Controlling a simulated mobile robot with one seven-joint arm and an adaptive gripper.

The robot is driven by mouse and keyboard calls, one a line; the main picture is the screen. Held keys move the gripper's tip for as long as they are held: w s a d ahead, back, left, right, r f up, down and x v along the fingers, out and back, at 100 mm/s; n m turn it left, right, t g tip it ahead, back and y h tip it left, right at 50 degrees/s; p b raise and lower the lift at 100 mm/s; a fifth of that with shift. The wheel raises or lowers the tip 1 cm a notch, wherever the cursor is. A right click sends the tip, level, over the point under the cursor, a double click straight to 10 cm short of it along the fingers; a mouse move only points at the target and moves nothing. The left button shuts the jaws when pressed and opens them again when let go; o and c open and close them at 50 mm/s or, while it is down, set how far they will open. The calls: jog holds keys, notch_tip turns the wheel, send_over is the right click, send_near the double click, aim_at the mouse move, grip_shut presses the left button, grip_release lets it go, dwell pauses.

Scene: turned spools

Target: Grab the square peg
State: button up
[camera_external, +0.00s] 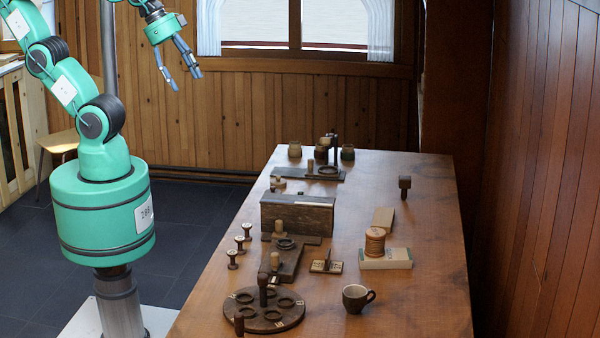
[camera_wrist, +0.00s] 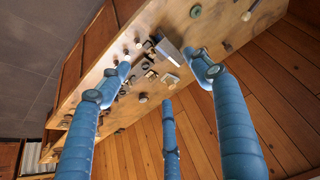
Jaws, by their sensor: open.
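My gripper (camera_external: 183,77) hangs high at the upper left in the external view, open and empty, well apart from the table. Its blue fingers spread apart in the wrist view, with the tabletop far beyond them. A dark peg with a blocky, square-looking head (camera_external: 404,186) stands upright alone at the table's right side. It seems the likeliest square peg, but several other small pegs stand about and their cross-sections are too small to tell. I cannot pick it out surely in the wrist view.
The wooden table (camera_external: 425,260) holds a long dark box (camera_external: 298,215), a round dark tray with rings (camera_external: 292,318), a cup (camera_external: 355,298), a spool on a pale block (camera_external: 386,260), and several small spools at left. The right side is mostly clear; a wall stands beyond.

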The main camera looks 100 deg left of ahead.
jog(key=w+a+r+n+y, duration=0.1)
jog(key=w+a+n, duration=0.1)
jog(key=w, duration=0.6)
jog(key=w+a+r+n, duration=0.1)
jog(key=w+a+r, duration=0.1)
jog(key=w, duration=0.7)
jog(key=n+g+y, duration=0.3)
jog(key=n, duration=0.4)
send_over(402, 178)
jog(key=s+d, duration=0.3)
notch_tip(402, 178, down, 30)
jog(key=shift+d, duration=0.15)
jog(key=shift+w+b+x, duration=0.2)
jog(key=shift+b+x, duration=0.35)
jog(key=shift+x, duration=3.7)
jog(key=shift+d+f, duration=0.1)
jog(key=shift+d, duration=0.1)
